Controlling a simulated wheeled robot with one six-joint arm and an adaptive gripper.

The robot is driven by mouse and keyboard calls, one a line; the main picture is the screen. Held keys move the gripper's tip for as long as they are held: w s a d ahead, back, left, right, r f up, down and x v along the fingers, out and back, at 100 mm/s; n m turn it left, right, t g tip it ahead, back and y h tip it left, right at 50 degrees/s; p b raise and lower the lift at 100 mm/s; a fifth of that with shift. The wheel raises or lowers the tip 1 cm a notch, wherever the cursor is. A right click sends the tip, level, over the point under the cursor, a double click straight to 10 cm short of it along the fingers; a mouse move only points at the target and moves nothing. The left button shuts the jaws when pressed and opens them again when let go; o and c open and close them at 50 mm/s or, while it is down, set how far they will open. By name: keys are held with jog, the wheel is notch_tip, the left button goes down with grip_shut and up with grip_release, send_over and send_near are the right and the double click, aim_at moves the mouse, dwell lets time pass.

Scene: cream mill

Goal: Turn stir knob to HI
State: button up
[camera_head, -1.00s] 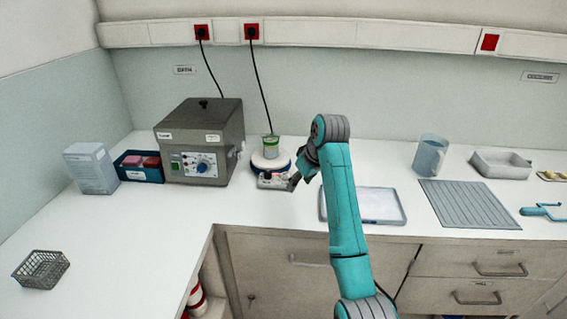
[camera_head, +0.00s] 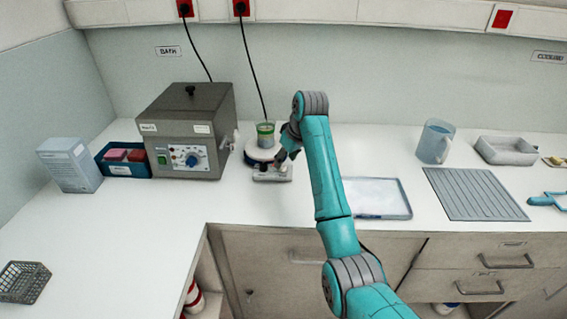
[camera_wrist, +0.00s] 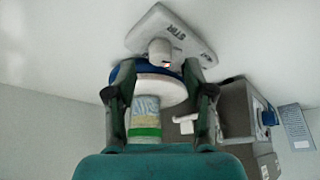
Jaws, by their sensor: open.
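The white hotplate stirrer (camera_head: 257,152) stands beside the grey bath unit, with a beaker (camera_head: 266,135) on its round top. In the wrist view its front panel (camera_wrist: 188,32) carries STIR and HEAT lettering. A pale stir knob (camera_wrist: 159,51) stands out beside the STIR lettering; its pointer setting is too small to read. My gripper (camera_wrist: 166,68) is open, its two fingers spread on either side of the knob's line; I cannot tell whether they touch it. In the head view my gripper (camera_head: 287,158) is over the panel's right part and hides some of it.
The grey bath unit (camera_head: 207,103) with its dial is close on the left. A white tray (camera_head: 385,212) lies right of my arm; a jug (camera_head: 435,141) and ribbed mat (camera_head: 470,195) are farther right. The counter's left part is mostly clear.

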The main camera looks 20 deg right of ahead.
aim_at(283, 167)
jog(key=shift+x, duration=1.4)
grip_shut()
